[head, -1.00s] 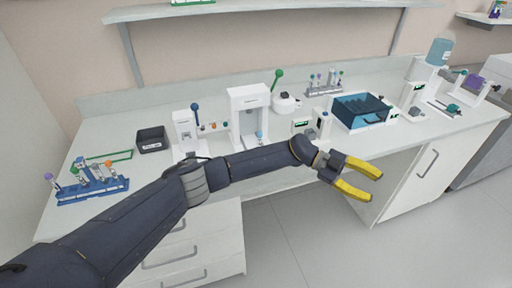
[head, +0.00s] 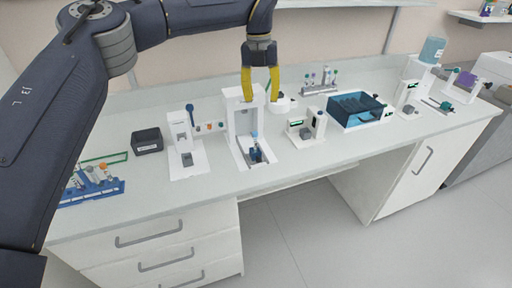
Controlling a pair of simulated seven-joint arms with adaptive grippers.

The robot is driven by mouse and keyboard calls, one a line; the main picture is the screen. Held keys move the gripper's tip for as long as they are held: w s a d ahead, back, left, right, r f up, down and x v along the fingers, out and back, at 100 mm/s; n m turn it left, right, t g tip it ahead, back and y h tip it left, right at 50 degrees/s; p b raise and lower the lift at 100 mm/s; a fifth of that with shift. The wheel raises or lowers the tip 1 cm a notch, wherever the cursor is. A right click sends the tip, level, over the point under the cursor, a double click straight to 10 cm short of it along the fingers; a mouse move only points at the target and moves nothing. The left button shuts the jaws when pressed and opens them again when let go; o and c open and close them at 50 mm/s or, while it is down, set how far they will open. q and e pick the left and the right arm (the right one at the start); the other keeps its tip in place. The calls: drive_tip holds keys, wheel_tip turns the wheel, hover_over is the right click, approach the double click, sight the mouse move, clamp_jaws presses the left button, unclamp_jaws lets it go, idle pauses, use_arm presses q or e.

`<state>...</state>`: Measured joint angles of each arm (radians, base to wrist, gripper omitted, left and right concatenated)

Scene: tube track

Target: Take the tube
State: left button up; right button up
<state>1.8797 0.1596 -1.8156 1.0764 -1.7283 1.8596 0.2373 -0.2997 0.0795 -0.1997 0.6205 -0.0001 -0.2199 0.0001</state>
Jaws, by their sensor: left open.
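My left gripper (head: 260,97) is open and empty. Its yellow fingers point down in front of the upper part of a white press-like device (head: 236,132), and the gap to it cannot be told. A tube with a blue cap (head: 255,142) stands upright on the device's base, below the fingertips and apart from them. More tubes with coloured caps stand in a blue rack (head: 110,190) at the left end of the bench, partly hidden by my arm. Which tube the task names is not clear. My right gripper is out of view.
A smaller white device (head: 188,160) and a dark bin (head: 147,141) stand left of the press. A white station (head: 307,128), a blue box (head: 356,110) and a grey tube rack (head: 319,90) are to the right. The bench's front strip (head: 330,158) is clear.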

use_arm(q)
drive_tip(key=a+r, duration=0.1)
drive_tip(key=a, duration=0.1)
hover_over(255, 133)
drive_tip(key=shift+y, duration=0.3)
wheel_tip(255, 133, down, 11)
drive_tip(key=shift+r, duration=0.15)
drive_tip(key=shift+w+f, duration=0.1)
drive_tip(key=shift+f, duration=2.9)
drive_tip(key=shift+c, duration=0.2)
clamp_jaws()
